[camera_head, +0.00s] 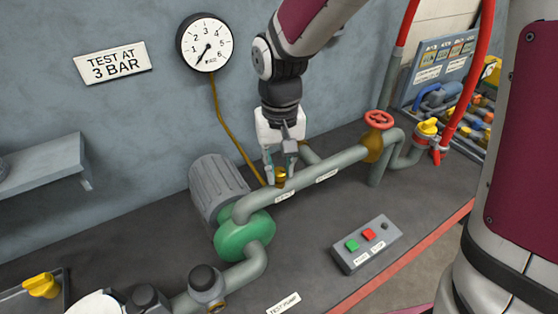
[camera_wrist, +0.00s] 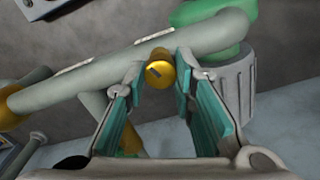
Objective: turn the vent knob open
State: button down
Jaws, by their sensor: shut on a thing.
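The vent knob (camera_head: 280,174) is a small gold cap on top of the grey-green pipe (camera_head: 335,165), just behind a white label (camera_head: 285,196) that seems to read VENT. My gripper (camera_head: 280,168) reaches down from above, with one finger on either side of the knob, shut on it. In the wrist view the knob (camera_wrist: 158,74) sits between the teal-padded fingertips (camera_wrist: 160,64). A dark bluish mark shows on its top face. The fingers hide part of the knob's sides.
A green pump (camera_head: 243,236) with a grey motor (camera_head: 215,182) stands left of the knob. A red handwheel (camera_head: 379,119) and a yellow valve handle (camera_head: 428,127) are to the right. A button box (camera_head: 366,244) lies in front. A gauge (camera_head: 204,42) hangs on the wall behind.

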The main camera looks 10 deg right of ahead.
aim_at(279, 171)
jog(key=n+p, duration=0.1)
jog(key=n, duration=0.5)
jog(key=shift+r+n+p, duration=0.1)
jog(key=shift+n+p, duration=0.2)
jog(key=shift+p, duration=0.1)
jog(key=n+p, duration=0.1)
jog(key=n, duration=0.5)
jog(key=shift+p, duration=0.4)
jog(key=shift+a+n, duration=0.1)
jog(key=shift+n, duration=0.2)
jog(key=c, duration=1.3)
grip_release()
notch_tip(279, 171, up, 12)
